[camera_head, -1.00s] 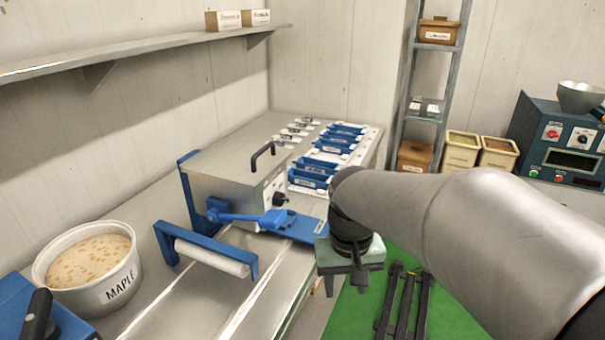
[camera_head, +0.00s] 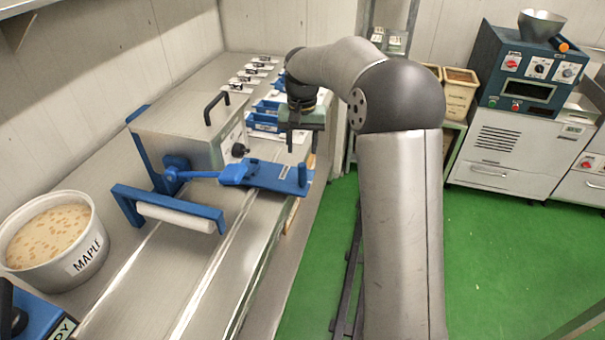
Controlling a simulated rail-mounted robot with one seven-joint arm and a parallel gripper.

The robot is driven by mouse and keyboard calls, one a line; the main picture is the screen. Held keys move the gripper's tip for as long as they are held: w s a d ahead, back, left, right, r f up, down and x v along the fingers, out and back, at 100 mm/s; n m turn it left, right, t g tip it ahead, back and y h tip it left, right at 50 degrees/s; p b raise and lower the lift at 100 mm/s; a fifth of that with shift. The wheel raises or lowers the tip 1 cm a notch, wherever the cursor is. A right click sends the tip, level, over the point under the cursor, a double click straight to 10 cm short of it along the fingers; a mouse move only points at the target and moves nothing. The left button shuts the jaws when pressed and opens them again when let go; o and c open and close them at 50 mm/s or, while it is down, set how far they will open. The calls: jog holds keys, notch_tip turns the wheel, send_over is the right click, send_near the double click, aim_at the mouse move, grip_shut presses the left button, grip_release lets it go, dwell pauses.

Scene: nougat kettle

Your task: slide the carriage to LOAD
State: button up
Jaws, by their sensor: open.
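A steel box (camera_head: 178,138) with a black handle (camera_head: 216,105) stands in a blue frame on the bench. A blue lever (camera_head: 197,175) with a thick blue grip (camera_head: 232,174) runs from its front to the right. A flat blue plate (camera_head: 270,178) with a small label and an upright end juts out to the right beyond the bench rails. I cannot tell which of these is the carriage, and no LOAD mark is readable. My gripper (camera_head: 300,140) points down, open, above and behind the plate's right end, apart from it. It partly hides the blue trays.
A white roller (camera_head: 176,218) in a blue frame stands before the box. A tub marked MAPLE (camera_head: 58,240) is at left. Blue trays (camera_head: 264,122) and small cards lie on the bench behind. The green floor (camera_head: 510,250) is open at right; a machine (camera_head: 530,70) stands beyond.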

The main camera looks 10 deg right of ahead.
aim_at(302, 175)
notch_tip(302, 175, down, 11)
jog(key=shift+p, duration=0.65)
